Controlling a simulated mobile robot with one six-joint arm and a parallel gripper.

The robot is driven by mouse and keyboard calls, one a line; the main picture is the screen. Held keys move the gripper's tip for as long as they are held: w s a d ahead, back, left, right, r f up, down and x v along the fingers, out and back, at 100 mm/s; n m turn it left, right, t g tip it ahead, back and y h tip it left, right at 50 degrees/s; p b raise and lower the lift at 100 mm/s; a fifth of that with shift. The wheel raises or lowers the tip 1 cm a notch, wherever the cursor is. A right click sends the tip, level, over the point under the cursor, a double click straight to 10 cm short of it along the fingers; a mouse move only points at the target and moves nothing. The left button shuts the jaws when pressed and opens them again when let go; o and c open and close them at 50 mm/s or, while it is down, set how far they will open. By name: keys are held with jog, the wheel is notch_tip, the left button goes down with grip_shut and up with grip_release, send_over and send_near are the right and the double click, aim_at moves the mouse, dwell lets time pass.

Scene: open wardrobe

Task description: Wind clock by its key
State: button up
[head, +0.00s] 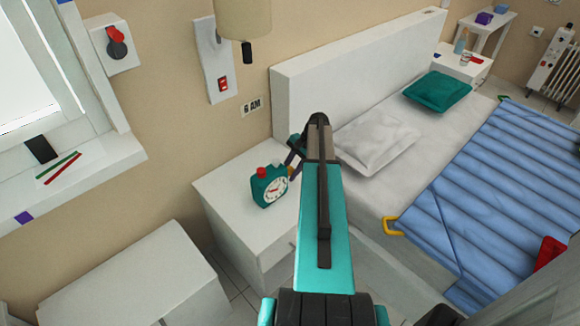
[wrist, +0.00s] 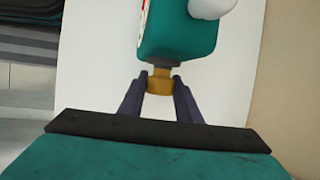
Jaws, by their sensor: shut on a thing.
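The clock (head: 269,187) is a teal alarm clock with a white dial and a red button on top. It stands upright on the white nightstand (head: 232,207) left of the bed. In the wrist view its teal body (wrist: 178,35) shows at the top, with the brass key (wrist: 160,83) sticking out toward me. My gripper (wrist: 160,88) is shut on the key, one dark finger on each side. In the head view my gripper (head: 295,155) is at the clock's right side, and my arm partly hides it.
The bed's white headboard (head: 345,72) and pillow (head: 377,140) lie close to the right of my arm. A white cabinet (head: 140,280) stands at the lower left.

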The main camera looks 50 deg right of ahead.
jog(key=g+p, duration=0.2)
jog(key=m+g+p, duration=0.1)
jog(key=g+p, duration=0.1)
jog(key=shift+w+d+r+g+y, duration=0.1)
jog(key=shift+w+g+y, duration=0.05)
jog(key=shift+g+y, duration=0.2)
jog(key=shift+m+g+p, duration=0.3)
jog(key=shift+g+p, duration=0.35)
jog(key=shift+g, duration=1.1)
jog(key=shift+s+p, duration=0.25)
jog(key=shift+p, duration=0.05)
jog(key=o, duration=1.1)
jog(key=shift+c, duration=0.2)
jog(key=shift+s+t+b, duration=0.1)
jog(key=shift+t+b, duration=0.25)
jog(key=shift+t, duration=0.05)
